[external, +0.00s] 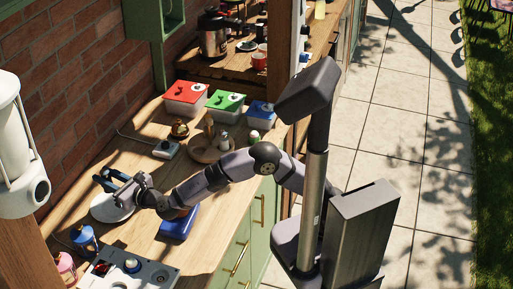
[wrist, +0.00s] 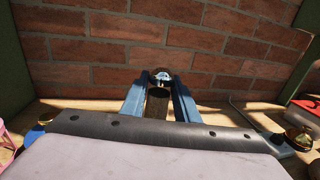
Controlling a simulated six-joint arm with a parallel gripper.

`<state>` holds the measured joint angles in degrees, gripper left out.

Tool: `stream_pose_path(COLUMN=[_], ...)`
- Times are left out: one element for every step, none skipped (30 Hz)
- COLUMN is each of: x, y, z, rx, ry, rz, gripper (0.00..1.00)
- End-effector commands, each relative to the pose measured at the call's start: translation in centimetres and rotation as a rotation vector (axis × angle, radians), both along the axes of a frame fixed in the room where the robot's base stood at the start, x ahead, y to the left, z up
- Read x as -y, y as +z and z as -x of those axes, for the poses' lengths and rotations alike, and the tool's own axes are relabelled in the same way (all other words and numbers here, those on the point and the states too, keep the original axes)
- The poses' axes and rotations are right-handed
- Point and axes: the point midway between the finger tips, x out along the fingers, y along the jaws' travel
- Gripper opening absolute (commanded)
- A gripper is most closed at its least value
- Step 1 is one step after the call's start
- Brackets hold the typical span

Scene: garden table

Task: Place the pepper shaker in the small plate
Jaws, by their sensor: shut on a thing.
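My gripper (external: 114,180) reaches over the white small plate (external: 108,210) at the left of the wooden counter in the external view. In the wrist view, its two blue fingers (wrist: 160,84) are shut on the pepper shaker (wrist: 158,103), a dark body with a shiny metal top. The shaker is too small and covered to make out in the external view. The plate lies under the gripper and is partly hidden by it; I cannot tell whether the shaker touches it. The plate does not show in the wrist view.
A blue box (external: 179,224) lies right of the plate, under my arm. A blue lantern-like item (external: 85,238) and a grey panel (external: 125,270) are in front. Lidded red (external: 186,92), green (external: 226,102) and blue (external: 262,110) containers stand farther back. A brick wall (external: 75,75) borders the counter.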

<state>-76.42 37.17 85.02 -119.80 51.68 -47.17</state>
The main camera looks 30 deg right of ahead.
Motion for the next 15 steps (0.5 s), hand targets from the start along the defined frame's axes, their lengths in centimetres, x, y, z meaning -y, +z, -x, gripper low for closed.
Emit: stream_pose_path(x=[-0.1, -0.1, -0.2, -0.2, -0.2, -0.2, -0.1, -0.1, -0.1, -0.1, -0.1, -0.1, -0.1, -0.1, -0.1], y=[-0.1, -0.1, -0.2, -0.3, -0.5, -0.8, -1.1, -1.5, -2.1, -2.5, -3.1, -3.7, -4.1, -4.6, -5.1], z=[0.1, 0.1, 0.1, 0.1, 0.1, 0.1, 0.1, 0.1, 0.0, 0.1, 0.1, 0.1, 0.0, 0.0, 0.1], rx=[0.0, 0.001, 0.001, 0.0, 0.001, 0.001, 0.0, -0.001, 0.0, 0.0, -0.001, -0.001, -0.001, 0.0, 0.0], ry=[0.005, 0.007, 0.008, 0.008, 0.008, 0.007, 0.007, 0.006, 0.005, 0.006, 0.007, 0.006, 0.005, 0.005, 0.006], rz=[-0.001, -0.002, -0.002, -0.001, -0.001, 0.001, 0.002, 0.002, 0.002, 0.004, 0.003, 0.003, 0.002, 0.002, 0.001], gripper=[0.04, 0.04, 0.04, 0.04, 0.04, 0.04, 0.04, 0.04, 0.04, 0.04, 0.04, 0.04, 0.04, 0.04, 0.04])
